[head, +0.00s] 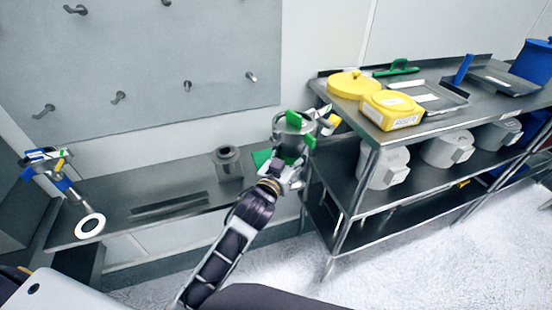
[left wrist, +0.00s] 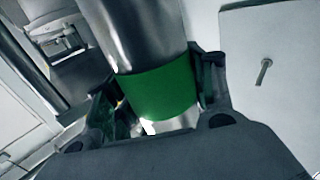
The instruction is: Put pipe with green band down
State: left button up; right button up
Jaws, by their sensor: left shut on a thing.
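The pipe with the green band is a shiny metal cylinder (head: 294,122), near the middle of the head view. In the left wrist view, the pipe (left wrist: 140,35) runs up out of the picture, with its wide green band (left wrist: 160,92) between my fingers. My left gripper (head: 291,142) is shut around the pipe at the band, with a finger on each side (left wrist: 157,90). The pipe is held at the right end of the low metal bench (head: 165,212); whether its lower end touches anything is hidden. My right gripper is not in view.
A grey hollow cylinder (head: 228,163) stands on the bench, left of my gripper. A steel shelf rack (head: 345,200) is close on the right, carrying yellow containers (head: 391,110) and white tubs (head: 384,166). A blue-and-white item with a ring (head: 90,226) is at the left.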

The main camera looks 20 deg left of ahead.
pick_arm(q)
jog(key=shift+r, duration=0.25)
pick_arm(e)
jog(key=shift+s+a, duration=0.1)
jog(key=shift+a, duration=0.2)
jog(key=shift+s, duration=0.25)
pick_arm(q)
jog(key=shift+w+a, duration=0.3)
jog(key=shift+w, duration=0.1)
jog(key=w+a+f+p, duration=0.3)
jog(key=w+a, duration=0.7)
jog(key=w, duration=0.5)
jog(key=shift+w+a, duration=0.2)
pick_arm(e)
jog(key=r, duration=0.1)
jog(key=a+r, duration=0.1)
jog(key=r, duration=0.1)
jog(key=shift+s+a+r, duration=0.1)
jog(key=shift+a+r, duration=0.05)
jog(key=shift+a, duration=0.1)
pick_arm(q)
jog(key=shift+f, duration=0.15)
